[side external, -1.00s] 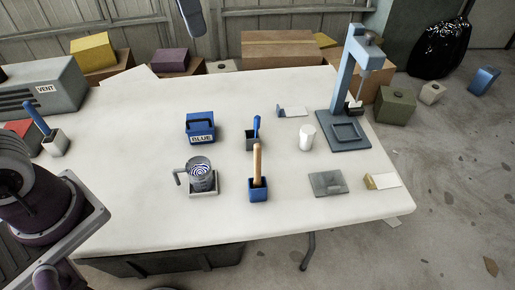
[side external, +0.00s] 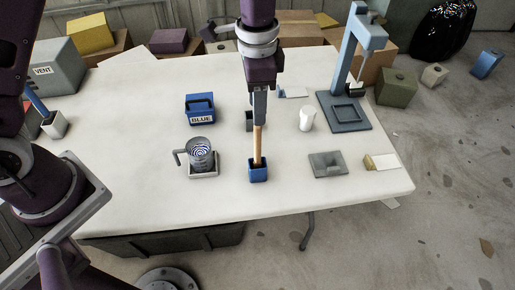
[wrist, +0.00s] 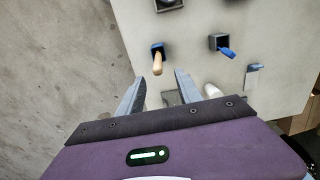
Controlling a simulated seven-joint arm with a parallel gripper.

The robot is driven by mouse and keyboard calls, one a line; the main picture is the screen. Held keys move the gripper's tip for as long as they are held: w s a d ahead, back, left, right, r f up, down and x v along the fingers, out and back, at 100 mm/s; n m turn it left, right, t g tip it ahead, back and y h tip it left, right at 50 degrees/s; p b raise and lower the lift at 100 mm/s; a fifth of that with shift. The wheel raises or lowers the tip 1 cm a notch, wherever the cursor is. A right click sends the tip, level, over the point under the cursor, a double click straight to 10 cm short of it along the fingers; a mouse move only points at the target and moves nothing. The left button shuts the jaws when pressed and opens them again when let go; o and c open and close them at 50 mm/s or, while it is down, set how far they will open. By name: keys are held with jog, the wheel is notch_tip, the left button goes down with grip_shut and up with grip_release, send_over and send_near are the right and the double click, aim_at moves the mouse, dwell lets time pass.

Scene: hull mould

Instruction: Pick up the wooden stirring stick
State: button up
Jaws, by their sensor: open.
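The wooden stirring stick (side external: 257,146) stands upright in a small blue holder (side external: 258,175) at the front middle of the table. In the wrist view the stick (wrist: 157,63) leans toward the camera from its holder (wrist: 155,46). My gripper (side external: 259,120) points down over the stick's upper end, which it partly hides in the side view. In the wrist view my gripper (wrist: 160,75) is open, and the stick's top shows near the gap between the two fingertips. I cannot tell whether a finger touches it.
A white cup (side external: 306,119) and blue-grey stand (side external: 348,60) are right.

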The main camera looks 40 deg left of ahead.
aim_at(258, 140)
notch_tip(258, 140, down, 11)
jog(key=shift+s+d+f, duration=0.15)
grip_shut()
